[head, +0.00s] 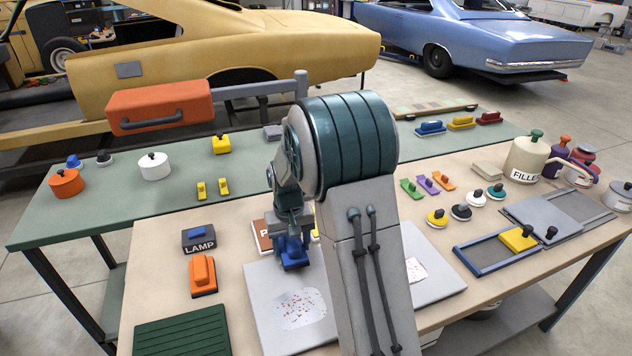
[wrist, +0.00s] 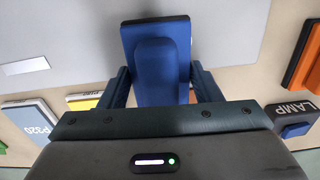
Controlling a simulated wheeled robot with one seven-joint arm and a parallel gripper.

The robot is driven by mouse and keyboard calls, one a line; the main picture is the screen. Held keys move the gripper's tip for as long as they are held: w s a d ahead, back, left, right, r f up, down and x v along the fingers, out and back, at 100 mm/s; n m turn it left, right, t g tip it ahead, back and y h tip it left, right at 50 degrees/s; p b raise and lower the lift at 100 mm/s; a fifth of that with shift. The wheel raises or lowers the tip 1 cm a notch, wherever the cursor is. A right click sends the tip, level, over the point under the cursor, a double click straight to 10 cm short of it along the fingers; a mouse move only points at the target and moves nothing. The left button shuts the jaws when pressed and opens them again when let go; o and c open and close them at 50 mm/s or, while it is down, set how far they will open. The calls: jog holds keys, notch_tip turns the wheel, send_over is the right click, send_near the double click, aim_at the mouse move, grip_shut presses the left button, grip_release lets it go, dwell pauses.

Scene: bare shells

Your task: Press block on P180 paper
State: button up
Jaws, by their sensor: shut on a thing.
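My gripper (head: 292,243) is shut on a blue block (wrist: 157,55) with a raised grip. In the head view the block (head: 294,258) is near the far edge of a light grey board (head: 262,310); I cannot tell whether it touches. A brown-orange paper pad (head: 262,236) lies just behind and left of the block, partly hidden, with only a "P" of its label readable. I cannot confirm which pad is P180. In the wrist view a blue-edged pad marked P320 (wrist: 33,122) and a yellow-edged pad (wrist: 82,102) lie left of the gripper.
A LAMP box (head: 199,241) and an orange block (head: 203,275) stand left of the gripper. A green ribbed mat (head: 182,333) lies at front left. My arm hides the table's middle. A blue-framed tray (head: 483,258), a yellow block (head: 518,238) and several pots are at right.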

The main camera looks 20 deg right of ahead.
jog(key=w+d+r+m+p, duration=0.2)
jog(key=w+d+m+p, duration=0.1)
jog(key=w+d+p, duration=0.25)
jog(key=w+d+r+m+p, duration=0.3)
jog(key=w+d+p, duration=0.1)
jog(key=w+d, duration=0.25)
jog(key=shift+s+d+f+b, duration=0.1)
jog(key=shift+f+b, duration=0.5)
jog(key=shift+f, duration=0.95)
jog(key=shift+s+f+b, duration=0.1)
jog(key=shift+f+b, duration=0.45)
jog(key=shift+f, duration=1)
jog(key=shift+f+b, duration=0.6)
jog(key=shift+b, duration=0.05)
jog(key=shift+r, duration=0.1)
notch_tip(320, 180, up, 7)
jog(key=p, duration=0.3)
dwell(0.7)
